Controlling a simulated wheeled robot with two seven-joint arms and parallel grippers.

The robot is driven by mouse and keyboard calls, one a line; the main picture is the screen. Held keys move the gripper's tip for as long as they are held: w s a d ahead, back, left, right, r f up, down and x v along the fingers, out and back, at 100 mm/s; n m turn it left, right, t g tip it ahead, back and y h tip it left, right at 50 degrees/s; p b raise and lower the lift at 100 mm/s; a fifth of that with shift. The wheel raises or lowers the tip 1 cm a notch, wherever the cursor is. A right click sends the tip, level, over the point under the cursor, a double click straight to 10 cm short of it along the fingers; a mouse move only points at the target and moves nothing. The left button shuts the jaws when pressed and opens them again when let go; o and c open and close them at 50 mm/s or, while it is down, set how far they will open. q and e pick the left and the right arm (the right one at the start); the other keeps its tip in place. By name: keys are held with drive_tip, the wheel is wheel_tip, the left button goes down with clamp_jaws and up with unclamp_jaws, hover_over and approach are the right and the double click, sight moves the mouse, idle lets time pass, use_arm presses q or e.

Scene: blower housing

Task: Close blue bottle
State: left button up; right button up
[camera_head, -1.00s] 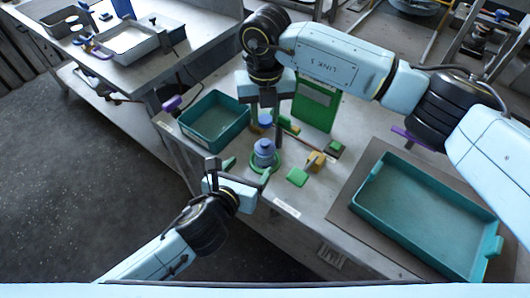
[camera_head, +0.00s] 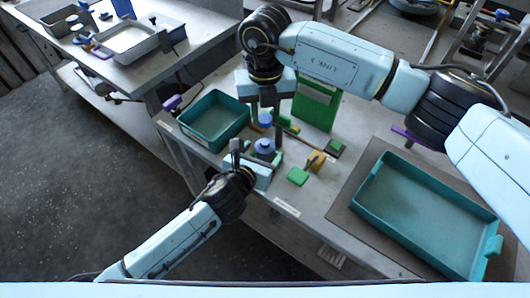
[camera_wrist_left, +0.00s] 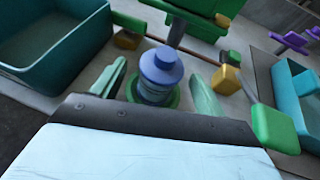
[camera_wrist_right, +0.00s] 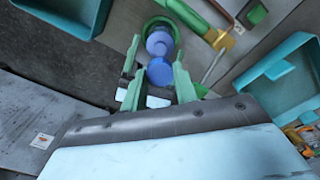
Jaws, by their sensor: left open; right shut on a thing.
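The blue bottle (camera_head: 264,147) stands upright in a green ring holder on the table; it also shows in the left wrist view (camera_wrist_left: 157,80). My left gripper (camera_head: 257,157) is open, with its green fingers (camera_wrist_left: 160,92) on either side of the bottle and gaps visible. My right gripper (camera_head: 265,122) points down behind the bottle in the head view and is shut on a blue cap (camera_head: 265,119). In the right wrist view the cap (camera_wrist_right: 160,73) sits between the fingertips, with the bottle (camera_wrist_right: 159,42) beyond it. The cap is apart from the bottle.
A teal bin (camera_head: 214,121) stands left of the bottle and a large teal tray (camera_head: 425,215) to the right. The table's front edge is near the left gripper.

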use_arm(q)
drive_tip(key=shift+x, duration=2.15)
drive_tip(key=c, duration=1.4)
drive_tip(key=shift+c, duration=0.3)
use_arm(e)
hover_over(265, 142)
drive_tip(key=shift+f, duration=2.5)
